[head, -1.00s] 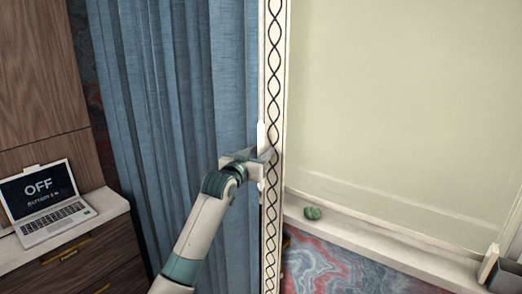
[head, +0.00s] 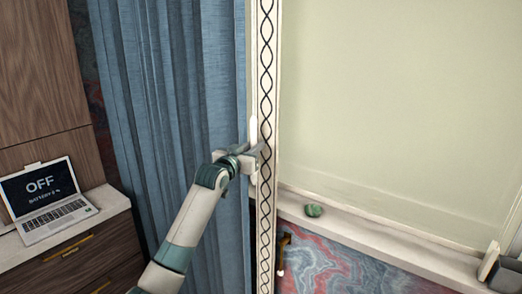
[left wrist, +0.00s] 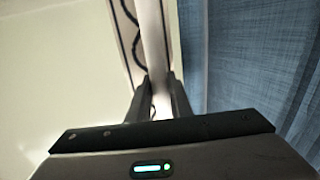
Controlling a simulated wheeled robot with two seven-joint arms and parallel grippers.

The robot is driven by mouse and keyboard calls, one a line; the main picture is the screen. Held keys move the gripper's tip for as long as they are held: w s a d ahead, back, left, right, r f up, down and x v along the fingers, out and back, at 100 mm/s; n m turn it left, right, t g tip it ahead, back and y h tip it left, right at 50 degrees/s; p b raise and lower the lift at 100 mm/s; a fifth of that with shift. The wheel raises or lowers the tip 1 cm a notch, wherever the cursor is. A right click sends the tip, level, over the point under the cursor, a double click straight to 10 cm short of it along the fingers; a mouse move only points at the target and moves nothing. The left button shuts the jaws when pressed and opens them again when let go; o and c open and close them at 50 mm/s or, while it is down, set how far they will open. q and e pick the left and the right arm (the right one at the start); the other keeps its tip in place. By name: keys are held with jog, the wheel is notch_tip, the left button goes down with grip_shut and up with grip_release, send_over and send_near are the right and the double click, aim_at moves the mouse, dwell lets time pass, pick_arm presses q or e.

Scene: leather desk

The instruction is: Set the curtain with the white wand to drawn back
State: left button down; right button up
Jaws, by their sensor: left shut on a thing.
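The blue curtain (head: 170,110) hangs in folds at the left of the window in the head view, with a pale edge band patterned with a dark twisted line (head: 266,90). The white wand (head: 253,131) stands upright along that edge. My left gripper (head: 257,155) is shut on the wand. In the left wrist view the wand (left wrist: 154,45) runs between the two fingers (left wrist: 157,95), with the blue cloth (left wrist: 250,60) to its right. The lower part of the wand is mostly hidden by my gripper.
A pale window pane or blind (head: 400,110) fills the right side above a sill (head: 370,224) bearing a small green object (head: 314,210). A laptop (head: 46,200) reading OFF sits on a cabinet at left.

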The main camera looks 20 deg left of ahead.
pick_arm(q)
jog(key=shift+w+a+r, duration=0.15)
jog(key=shift+w+a, duration=0.1)
jog(key=shift+a, duration=0.4)
jog(key=c, duration=1.8)
grip_release()
jog(key=shift+c, duration=0.2)
jog(key=shift+o, duration=1.1)
jog(key=shift+a, duration=0.2)
jog(key=shift+w, duration=0.1)
jog(key=shift+s+d, duration=0.1)
jog(key=shift+s, duration=0.15)
